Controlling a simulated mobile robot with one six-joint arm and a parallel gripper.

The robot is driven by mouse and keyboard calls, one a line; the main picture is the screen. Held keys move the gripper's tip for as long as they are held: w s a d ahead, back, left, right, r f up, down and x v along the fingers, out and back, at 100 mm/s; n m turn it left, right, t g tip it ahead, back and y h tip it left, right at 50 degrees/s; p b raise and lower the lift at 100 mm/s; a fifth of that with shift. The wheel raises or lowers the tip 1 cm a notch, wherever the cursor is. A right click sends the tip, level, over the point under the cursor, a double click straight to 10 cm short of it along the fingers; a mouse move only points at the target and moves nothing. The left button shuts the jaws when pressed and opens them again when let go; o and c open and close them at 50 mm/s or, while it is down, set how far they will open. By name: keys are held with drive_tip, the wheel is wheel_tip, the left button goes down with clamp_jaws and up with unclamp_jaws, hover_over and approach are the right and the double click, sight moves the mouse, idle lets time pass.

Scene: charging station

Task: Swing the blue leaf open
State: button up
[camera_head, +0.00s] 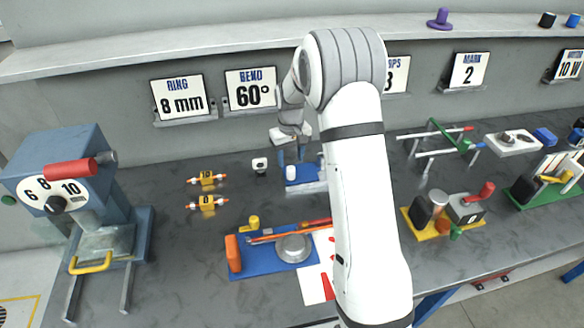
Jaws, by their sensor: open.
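My gripper (293,147) is open, in front of the back wall at the middle of the bench, partly hidden by my own arm. Its fingers point down, just above a small fixture with a blue upright part (291,172) and a pale grey base (312,187). This blue part looks like the blue leaf, but it is small and I cannot be sure. Whether the fingers touch the blue part cannot be told. My arm covers the area to its right.
A blue plate (262,269) with an orange lever and grey disc lies in front. Two orange-and-white pieces (207,190) lie to the left, beside a blue press (70,180). A yellow-based fixture (432,228) stands right of my arm. Bare bench shows around the orange pieces.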

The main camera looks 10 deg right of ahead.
sight(291, 168)
drive_tip(key=shift+f+p, duration=0.4)
drive_tip(key=shift+f, duration=2.35)
drive_tip(key=shift+c, duration=0.6)
clamp_jaws()
